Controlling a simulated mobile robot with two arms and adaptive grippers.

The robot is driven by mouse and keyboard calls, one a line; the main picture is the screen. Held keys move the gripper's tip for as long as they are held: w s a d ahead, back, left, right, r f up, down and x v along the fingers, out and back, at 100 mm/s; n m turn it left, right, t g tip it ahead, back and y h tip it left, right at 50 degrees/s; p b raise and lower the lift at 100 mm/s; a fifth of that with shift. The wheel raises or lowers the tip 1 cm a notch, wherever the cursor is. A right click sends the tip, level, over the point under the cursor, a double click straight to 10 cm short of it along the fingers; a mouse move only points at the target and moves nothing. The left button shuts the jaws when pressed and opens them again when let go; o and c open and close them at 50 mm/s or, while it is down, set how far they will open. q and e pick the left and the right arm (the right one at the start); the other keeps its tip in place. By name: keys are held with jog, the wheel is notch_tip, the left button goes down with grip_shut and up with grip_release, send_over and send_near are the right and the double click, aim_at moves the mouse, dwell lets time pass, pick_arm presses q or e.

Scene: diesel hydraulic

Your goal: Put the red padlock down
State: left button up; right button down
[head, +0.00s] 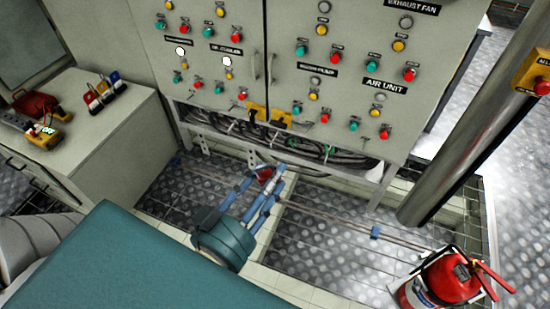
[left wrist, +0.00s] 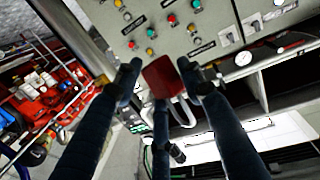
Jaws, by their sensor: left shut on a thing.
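My left gripper (head: 268,178) reaches out in front of the control cabinet, just below its lower edge. It is shut on the red padlock (head: 264,174), which shows small between the blue fingers. In the left wrist view the red padlock (left wrist: 162,78) is a dark red block between the fingertips of my left gripper (left wrist: 160,76). A pale curved piece shows just below the block, perhaps its shackle. The padlock is held in the air, with grating and plate floor under it in the head view. My right gripper is not in view.
The control cabinet (head: 285,90) has buttons and lamps, with cables (head: 310,155) below. A side cabinet (head: 105,125) at left carries a red case (head: 37,103), a yellow meter (head: 45,137) and a tool rack (head: 104,94). A pole (head: 465,135) and a fire extinguisher (head: 440,280) stand at right.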

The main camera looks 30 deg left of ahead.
pick_arm(q)
jog(key=w+d+r+m+g+h, duration=0.2)
jog(key=w+d+m+g+h, duration=0.1)
jog(key=d+m+h, duration=0.3)
jog(key=w+d+r+m+g+h, duration=0.3)
jog(key=w+d+m+g+h, duration=0.1)
jog(key=d+h, duration=0.4)
jog(key=shift+w+d+m+g+h, duration=0.3)
jog(key=shift+d+m+g, duration=0.6)
jog(key=shift+d+g, duration=0.25)
jog(key=shift+a, duration=0.1)
